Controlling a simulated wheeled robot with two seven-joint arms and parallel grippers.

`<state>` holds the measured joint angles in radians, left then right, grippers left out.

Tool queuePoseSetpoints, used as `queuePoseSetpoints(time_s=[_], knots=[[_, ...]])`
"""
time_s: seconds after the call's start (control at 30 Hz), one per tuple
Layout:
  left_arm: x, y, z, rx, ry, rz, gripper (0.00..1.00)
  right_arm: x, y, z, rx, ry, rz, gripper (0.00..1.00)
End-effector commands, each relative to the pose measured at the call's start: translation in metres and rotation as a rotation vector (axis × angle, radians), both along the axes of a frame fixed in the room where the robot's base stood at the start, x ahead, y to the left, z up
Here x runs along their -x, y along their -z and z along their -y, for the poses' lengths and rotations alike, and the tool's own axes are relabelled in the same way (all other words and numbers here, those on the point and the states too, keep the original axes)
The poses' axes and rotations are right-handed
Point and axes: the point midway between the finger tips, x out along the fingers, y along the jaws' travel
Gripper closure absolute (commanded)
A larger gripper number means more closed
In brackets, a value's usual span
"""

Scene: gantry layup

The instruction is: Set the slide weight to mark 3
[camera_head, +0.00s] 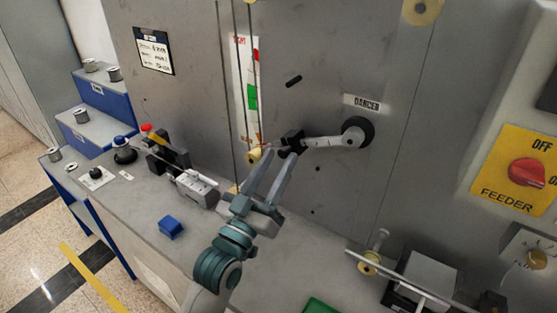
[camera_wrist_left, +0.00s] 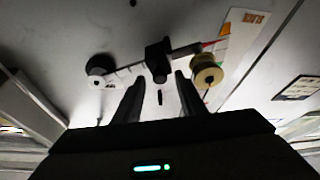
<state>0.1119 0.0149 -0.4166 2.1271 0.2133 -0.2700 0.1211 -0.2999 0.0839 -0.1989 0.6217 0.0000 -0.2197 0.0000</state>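The dancer arm (camera_head: 325,142) is a pale bar on the grey panel, running left from a black round pivot (camera_head: 358,132). The slide weight, a black block (camera_head: 291,141), sits on the bar toward its left end. A yellowish roller (camera_head: 254,154) is at that end. My left gripper (camera_head: 271,160) is just below the weight, fingers apart and pointing up at it. In the left wrist view the weight (camera_wrist_left: 158,60) appears between and beyond the open fingertips (camera_wrist_left: 159,80). I see no contact. The bar's marks are too small to read. My right gripper is not in view.
A red-and-green scale strip (camera_head: 252,95) and vertical wires lie behind the arm's left end. A black peg (camera_head: 293,81) sticks out above. A blue block (camera_head: 171,227) and a grey fixture (camera_head: 196,188) are on the bench. A roller bracket (camera_head: 370,263) stands lower right.

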Motion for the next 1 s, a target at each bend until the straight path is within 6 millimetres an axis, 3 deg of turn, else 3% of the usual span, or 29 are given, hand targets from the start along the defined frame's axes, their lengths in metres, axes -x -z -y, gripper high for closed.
queuePoseSetpoints(time_s=[0.47,0.6,0.63,0.83,1.0], knots=[[-0.008,-0.003,0.004,-0.001,0.0,-0.002,0.63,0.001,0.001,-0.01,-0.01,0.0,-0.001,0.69],[-0.008,-0.003,0.004,-0.001,0.0,-0.001,0.96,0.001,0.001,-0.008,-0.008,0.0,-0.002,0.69],[-0.008,-0.003,0.004,-0.001,0.0,-0.001,1.0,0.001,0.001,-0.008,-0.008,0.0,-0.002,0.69],[-0.007,-0.006,0.007,0.0,0.001,-0.001,1.0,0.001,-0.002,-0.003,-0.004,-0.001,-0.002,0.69],[0.002,-0.015,0.021,0.002,0.002,-0.003,1.0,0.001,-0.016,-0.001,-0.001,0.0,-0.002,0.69]])
